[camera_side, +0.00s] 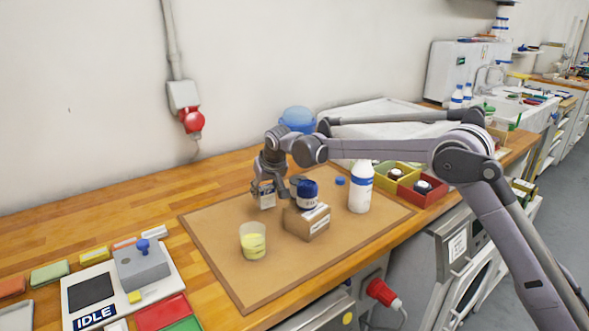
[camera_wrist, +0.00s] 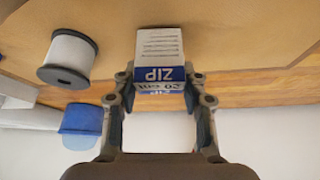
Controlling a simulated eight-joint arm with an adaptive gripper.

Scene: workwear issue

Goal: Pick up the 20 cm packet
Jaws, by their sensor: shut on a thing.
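The packet (camera_wrist: 161,50) is white with a blue band marked ZIP and 20 cm; its lettering appears upside down in the wrist view. My gripper (camera_wrist: 160,84) is shut on it, one finger on each side of its banded end. In the side view the small packet (camera_side: 265,198) is upright below my gripper (camera_side: 265,184), over the brown mat (camera_side: 215,225). I cannot tell there whether its lower edge touches the mat.
A spool (camera_wrist: 68,58) is close beside the packet. A beaker with yellow contents (camera_side: 253,242) stands nearer the front. The mat's left part is clear.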

